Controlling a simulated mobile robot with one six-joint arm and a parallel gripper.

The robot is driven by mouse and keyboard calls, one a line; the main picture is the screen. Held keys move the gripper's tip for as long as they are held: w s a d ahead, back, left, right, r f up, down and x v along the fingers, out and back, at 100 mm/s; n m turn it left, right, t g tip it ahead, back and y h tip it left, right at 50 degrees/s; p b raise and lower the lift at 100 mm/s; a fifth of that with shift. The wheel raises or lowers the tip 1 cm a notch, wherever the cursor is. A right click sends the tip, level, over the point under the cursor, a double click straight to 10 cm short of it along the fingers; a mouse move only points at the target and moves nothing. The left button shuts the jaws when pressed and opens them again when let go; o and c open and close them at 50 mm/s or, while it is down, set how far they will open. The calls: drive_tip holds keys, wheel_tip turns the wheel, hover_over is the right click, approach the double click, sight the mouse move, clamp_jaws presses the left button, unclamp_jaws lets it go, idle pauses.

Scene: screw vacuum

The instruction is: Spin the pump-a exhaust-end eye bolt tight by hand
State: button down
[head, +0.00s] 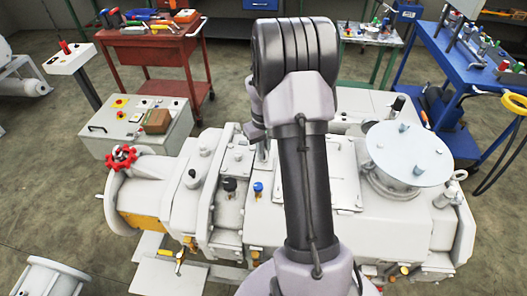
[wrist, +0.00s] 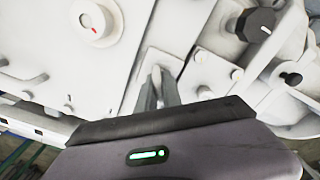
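The pump (head: 390,235) is a large pale grey machine, seen from above in the head view. My gripper (wrist: 159,82) is low over a pale flat part of the pump housing (wrist: 120,75) in the wrist view. Its two dark grey fingers are close together. A small pale shape shows between their tips, but I cannot tell whether it is the eye bolt or whether the fingers touch it.
A black knob (wrist: 257,24) and a round gauge with a red mark (wrist: 93,20) are near the fingers. A red handwheel (head: 121,158) is at the pump's left end; a round plate (head: 408,153) is at right. A red cart (head: 152,50) and blue bench (head: 470,75) stand behind.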

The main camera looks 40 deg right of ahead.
drive_tip(key=shift+m, duration=0.3)
drive_tip(key=m, duration=0.5)
drive_tip(key=shift+m, duration=0.4)
drive_tip(key=m, duration=0.3)
drive_tip(key=shift+m+b, duration=0.3)
drive_tip(key=shift+b, duration=0.1)
drive_tip(key=m, duration=0.3)
drive_tip(key=shift+m+b, duration=0.3)
drive_tip(key=shift+b, duration=0.05)
drive_tip(key=m+b, duration=0.1)
drive_tip(key=m, duration=0.4)
drive_tip(key=m+b, duration=0.2)
drive_tip(key=m, duration=0.4)
drive_tip(key=shift+w+d+r, duration=0.1)
drive_tip(key=shift+m, duration=0.4)
drive_tip(key=c, duration=1.5)
unclamp_jaws()
